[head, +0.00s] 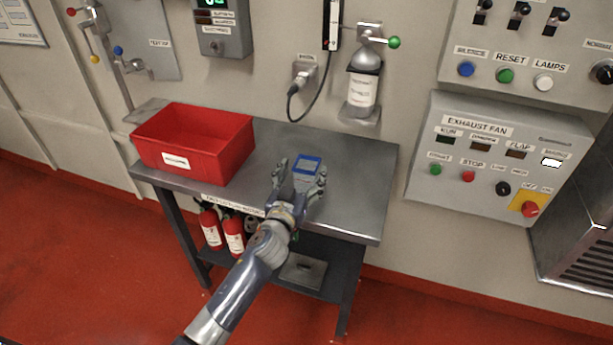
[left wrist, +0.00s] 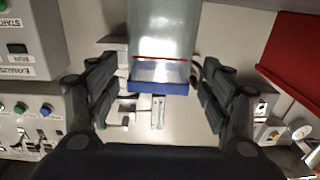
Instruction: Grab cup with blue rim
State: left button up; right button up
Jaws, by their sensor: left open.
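The cup with a blue rim (head: 307,164) looks square and pale inside. It is at the middle of the grey metal table (head: 355,185). My left gripper (head: 301,172) is open, its fingers on either side of the cup. In the left wrist view the blue rim (left wrist: 158,87) shows between the two open fingers (left wrist: 158,92), with a visible gap on each side. The cup's lower part is hidden by the gripper in the head view. My right gripper is not in view.
A red bin (head: 230,165) stands on the table left of the cup. Red extinguishers (head: 234,238) are under the table. A wall-mounted bottle (head: 363,90) and a control panel (head: 490,165) are behind and to the right. The table's right part is clear.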

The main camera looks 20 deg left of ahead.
pick_arm(q)
jog(key=w, duration=0.3)
jog(key=shift+w, duration=0.15)
jog(key=c, duration=1.1)
jog(key=shift+o, duration=0.2)
jog(key=shift+r, duration=0.15)
